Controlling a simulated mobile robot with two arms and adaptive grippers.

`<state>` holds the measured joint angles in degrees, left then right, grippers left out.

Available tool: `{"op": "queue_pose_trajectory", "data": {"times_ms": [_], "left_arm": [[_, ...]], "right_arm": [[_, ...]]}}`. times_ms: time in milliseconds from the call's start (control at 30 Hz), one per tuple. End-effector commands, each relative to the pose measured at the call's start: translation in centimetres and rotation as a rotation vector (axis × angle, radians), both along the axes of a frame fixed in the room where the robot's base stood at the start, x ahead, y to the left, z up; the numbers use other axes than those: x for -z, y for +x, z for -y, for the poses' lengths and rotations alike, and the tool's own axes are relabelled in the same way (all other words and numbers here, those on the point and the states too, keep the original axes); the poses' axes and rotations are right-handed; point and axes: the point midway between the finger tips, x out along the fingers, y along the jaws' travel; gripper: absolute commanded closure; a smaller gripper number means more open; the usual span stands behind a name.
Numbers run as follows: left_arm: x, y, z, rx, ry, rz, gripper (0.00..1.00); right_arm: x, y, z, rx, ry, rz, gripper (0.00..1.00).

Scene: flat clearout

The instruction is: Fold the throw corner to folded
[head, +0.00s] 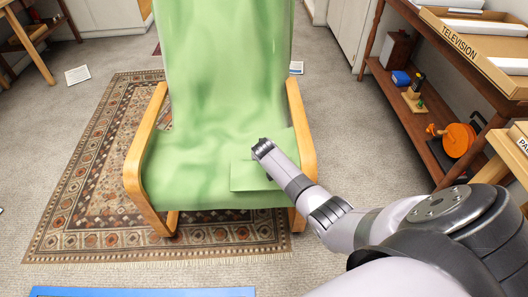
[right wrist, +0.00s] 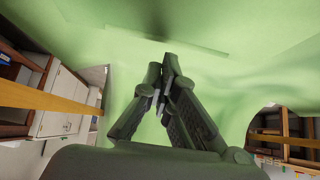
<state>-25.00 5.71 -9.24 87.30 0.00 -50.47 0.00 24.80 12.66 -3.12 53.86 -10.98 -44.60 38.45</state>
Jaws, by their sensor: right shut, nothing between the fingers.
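A light green throw (head: 220,75) covers the back and seat of a wooden-armed chair (head: 302,140). At the front right of the seat a flat, squared flap of the throw (head: 254,175) lies folded over on the rest of the cloth. My right gripper (head: 262,147) is at the right part of the seat, just behind that flap. In the right wrist view its fingers (right wrist: 166,65) are together and empty, with green cloth (right wrist: 250,75) filling most of the view behind them. Whether the fingertips touch the cloth I cannot tell. My left gripper is not in view.
The chair stands on a patterned rug (head: 85,185). A dark red shelf unit (head: 415,120) with a television box (head: 480,45) and an orange object (head: 455,137) stands at the right. A blue item (head: 145,292) lies at the front edge.

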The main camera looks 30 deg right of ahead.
Motion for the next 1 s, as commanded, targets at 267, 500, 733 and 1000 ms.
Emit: {"op": "queue_pose_trajectory", "data": {"times_ms": [267, 500, 733, 1000], "left_arm": [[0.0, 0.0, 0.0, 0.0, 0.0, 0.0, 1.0], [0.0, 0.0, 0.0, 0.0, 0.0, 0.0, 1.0], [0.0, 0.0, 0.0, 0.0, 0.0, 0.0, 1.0], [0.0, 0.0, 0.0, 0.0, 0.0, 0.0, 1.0]], "right_arm": [[-2.6, -1.9, -1.1, -0.001, 0.001, 0.002, 1.0], [-5.1, -3.8, -2.3, 0.0, 0.002, 0.0, 1.0], [-6.8, -5.0, -3.0, 0.001, 0.001, -0.001, 1.0], [-7.3, -5.3, -3.2, 0.001, 0.001, -0.002, 1.0]]}}
